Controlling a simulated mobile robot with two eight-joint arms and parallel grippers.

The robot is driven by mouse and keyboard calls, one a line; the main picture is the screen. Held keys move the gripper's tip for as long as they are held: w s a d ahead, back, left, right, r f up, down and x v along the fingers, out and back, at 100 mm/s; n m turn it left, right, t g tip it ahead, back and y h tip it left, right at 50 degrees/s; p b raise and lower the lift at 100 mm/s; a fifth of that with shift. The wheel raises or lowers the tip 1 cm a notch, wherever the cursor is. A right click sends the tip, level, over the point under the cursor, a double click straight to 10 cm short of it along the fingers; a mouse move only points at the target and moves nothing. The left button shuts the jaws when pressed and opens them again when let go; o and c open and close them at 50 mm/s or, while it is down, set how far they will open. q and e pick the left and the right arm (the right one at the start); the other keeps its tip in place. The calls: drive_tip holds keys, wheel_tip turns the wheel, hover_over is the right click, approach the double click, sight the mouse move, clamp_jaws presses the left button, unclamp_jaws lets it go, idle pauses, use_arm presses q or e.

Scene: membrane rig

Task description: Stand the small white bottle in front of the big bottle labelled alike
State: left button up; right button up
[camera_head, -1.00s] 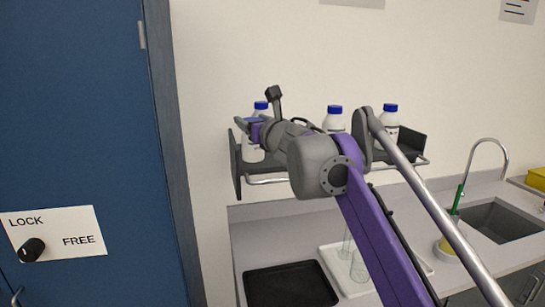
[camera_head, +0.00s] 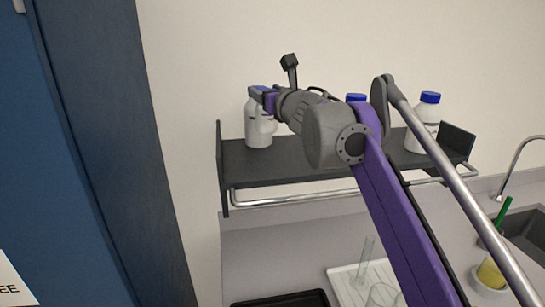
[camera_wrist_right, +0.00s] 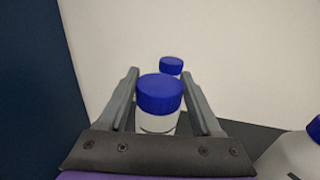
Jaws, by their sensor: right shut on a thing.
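My right gripper (camera_head: 262,98) is at the left end of the dark wall shelf. In the right wrist view it is shut on a small white bottle (camera_wrist_right: 158,124) with a blue cap, held between its fingers. A big white bottle (camera_head: 256,130) stands on the shelf's left end, behind the gripper; its blue cap (camera_wrist_right: 171,66) shows just beyond the small bottle in the wrist view. Whether the two bottles touch is hidden. Another big bottle (camera_head: 424,122) stands at the right end, and a third cap (camera_head: 356,97) shows behind my arm. No label can be read. My left gripper is out of view.
The shelf (camera_head: 290,165) has dark side plates and a metal rail (camera_head: 290,200) along its front. Below, a counter holds a black tray (camera_head: 290,300), a white tray (camera_head: 345,285) with glassware, and a sink. A blue door (camera_head: 60,170) stands at left.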

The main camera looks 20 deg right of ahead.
sight(267, 129)
drive_tip(key=shift+w+d, duration=0.2)
drive_tip(key=shift+w, duration=0.05)
drive_tip(key=shift+f, duration=0.35)
drive_tip(key=f, duration=0.3)
drive_tip(key=f+b, duration=0.1)
drive_tip(key=f, duration=0.1)
drive_tip(key=shift+s+a, duration=0.15)
drive_tip(key=shift+s, duration=0.15)
drive_tip(key=f, duration=0.3)
drive_tip(key=shift+w+f, duration=0.2)
drive_tip(key=shift+f, duration=0.4)
drive_tip(key=shift+s+r, duration=0.1)
drive_tip(key=o, duration=1.5)
